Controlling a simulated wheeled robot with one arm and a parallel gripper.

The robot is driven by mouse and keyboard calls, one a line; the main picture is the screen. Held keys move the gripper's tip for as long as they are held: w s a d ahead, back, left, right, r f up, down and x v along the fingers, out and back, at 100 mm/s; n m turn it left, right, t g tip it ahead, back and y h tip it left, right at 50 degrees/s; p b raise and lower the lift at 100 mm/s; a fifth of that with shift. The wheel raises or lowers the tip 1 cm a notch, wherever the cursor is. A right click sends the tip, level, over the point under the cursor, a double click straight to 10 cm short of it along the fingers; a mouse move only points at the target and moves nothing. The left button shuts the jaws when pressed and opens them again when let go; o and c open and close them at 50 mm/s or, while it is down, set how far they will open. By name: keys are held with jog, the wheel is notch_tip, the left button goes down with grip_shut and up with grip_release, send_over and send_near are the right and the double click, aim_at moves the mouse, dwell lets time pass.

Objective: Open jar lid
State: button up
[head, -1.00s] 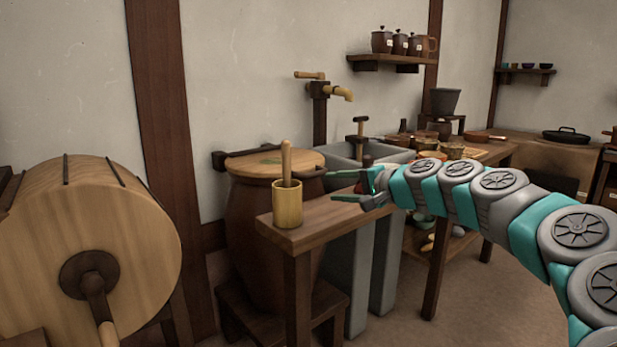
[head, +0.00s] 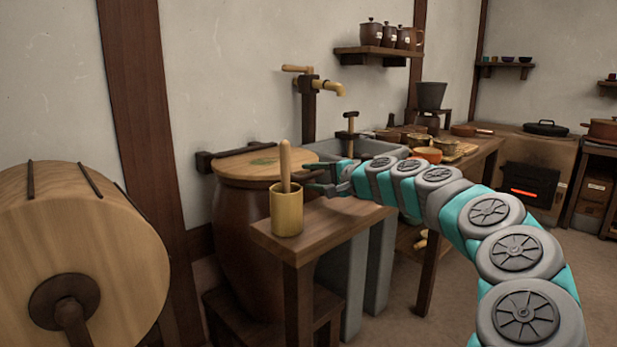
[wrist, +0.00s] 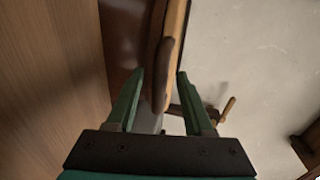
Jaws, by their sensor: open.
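The large brown jar (head: 240,235) stands on a low stool in the head view. Its round pale wooden lid (head: 245,167) lies flat on top, and a dark handle (wrist: 163,72) at the lid's edge shows in the wrist view. My gripper (head: 318,177) is open at the lid's right side. In the wrist view my gripper (wrist: 160,100) has the handle between its two fingers, with a gap on the right; contact on the left is unclear. The lid's edge (wrist: 178,35) runs just beyond the fingers.
A small wooden bench (head: 335,228) stands in front of the jar, with a wooden cup (head: 286,212) holding a pestle close to my gripper. A stone sink (head: 375,150) and tap (head: 325,88) are behind. A large wooden drum (head: 85,255) fills the left.

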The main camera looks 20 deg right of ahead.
jog(key=shift+w+a+f, duration=0.15)
jog(key=shift+w+a, duration=0.15)
jog(key=shift+w, duration=0.35)
grip_shut()
dwell(1.0)
